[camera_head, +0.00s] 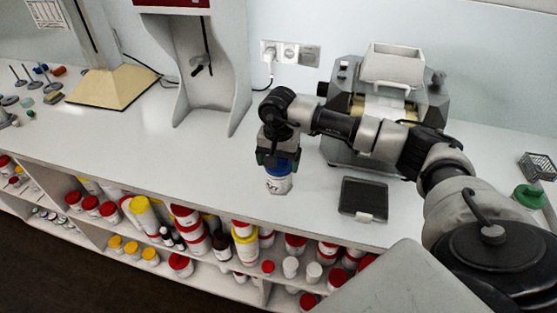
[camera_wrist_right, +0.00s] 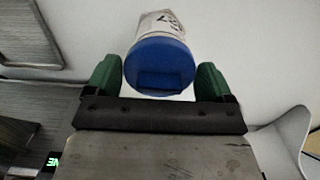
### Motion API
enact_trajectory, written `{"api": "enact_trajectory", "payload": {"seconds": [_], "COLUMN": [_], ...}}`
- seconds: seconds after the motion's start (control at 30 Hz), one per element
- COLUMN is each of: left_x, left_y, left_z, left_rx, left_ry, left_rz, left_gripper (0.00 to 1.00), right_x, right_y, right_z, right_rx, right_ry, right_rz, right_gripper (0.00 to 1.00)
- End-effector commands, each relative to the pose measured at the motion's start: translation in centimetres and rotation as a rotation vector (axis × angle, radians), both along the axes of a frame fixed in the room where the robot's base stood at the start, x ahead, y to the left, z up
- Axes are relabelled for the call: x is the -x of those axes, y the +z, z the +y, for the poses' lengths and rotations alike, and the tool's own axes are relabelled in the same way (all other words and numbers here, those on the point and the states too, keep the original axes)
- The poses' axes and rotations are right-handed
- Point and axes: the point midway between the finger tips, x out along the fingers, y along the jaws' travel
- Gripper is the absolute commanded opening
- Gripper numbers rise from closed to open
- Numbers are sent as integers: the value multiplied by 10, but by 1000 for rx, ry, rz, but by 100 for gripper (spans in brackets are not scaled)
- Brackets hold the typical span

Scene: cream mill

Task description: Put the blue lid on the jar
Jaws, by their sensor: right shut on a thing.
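The jar (camera_head: 279,185), white with a printed label, stands on the white counter near its front edge. The blue lid (camera_head: 284,168) is at the top of the jar, directly under my right gripper (camera_head: 277,157). In the right wrist view the round blue lid (camera_wrist_right: 160,66) is between the two green fingertips of my right gripper (camera_wrist_right: 160,80), with the jar (camera_wrist_right: 164,22) right behind it. My right gripper is shut on the blue lid. Whether the lid sits fully down on the jar cannot be told. My left gripper is not in view.
A black flat scale (camera_head: 363,198) lies right of the jar, and a grey mill machine (camera_head: 388,100) stands behind my right arm. A tall white stand (camera_head: 205,70) is at the back. Shelves (camera_head: 130,259) under the counter hold many jars. The counter left of the jar is clear.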

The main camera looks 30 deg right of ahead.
Motion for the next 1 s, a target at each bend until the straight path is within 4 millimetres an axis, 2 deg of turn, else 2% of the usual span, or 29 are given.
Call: {"api": "enact_trajectory", "payload": {"seconds": [0.93,0.97,1.0], "left_x": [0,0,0], "left_y": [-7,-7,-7], "left_z": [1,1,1], "left_rx": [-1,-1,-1], "left_ry": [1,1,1], "left_rz": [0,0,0], "left_gripper": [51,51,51], "right_x": [0,0,0], "right_y": [-3,-3,-3], "right_z": [0,0,0], "right_rx": [0,0,0], "right_ry": [0,0,0], "right_rz": [0,0,0], "right_gripper": [61,88,94]}}
